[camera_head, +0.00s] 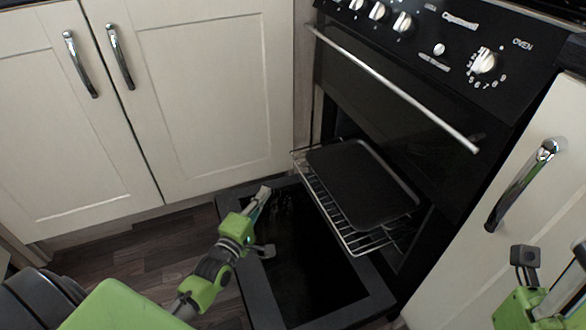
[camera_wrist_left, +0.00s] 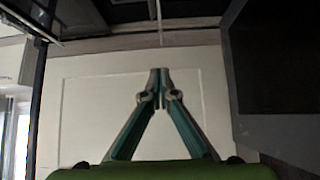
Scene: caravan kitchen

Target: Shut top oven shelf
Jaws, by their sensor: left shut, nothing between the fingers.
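The oven's wire shelf (camera_head: 354,238) is slid partly out of the oven's lower opening. A flat black tray (camera_head: 358,184) lies on it. The drop-down oven door (camera_head: 373,308) hangs open below the shelf. My left gripper (camera_head: 264,190) is shut and empty, to the left of the shelf and over the door's left side, apart from the shelf in the picture. Its closed fingertips (camera_wrist_left: 160,75) show in the left wrist view, pointing at a pale panel. My right gripper (camera_head: 560,290) is partly in view at the lower right edge; its fingertips cannot be made out.
The upper oven door with a long metal handle (camera_head: 395,88) is shut above the shelf. Cream cupboards (camera_head: 200,90) with chrome handles stand at the left, another (camera_head: 520,190) at the right. Dark wood floor (camera_head: 140,262) is free at lower left.

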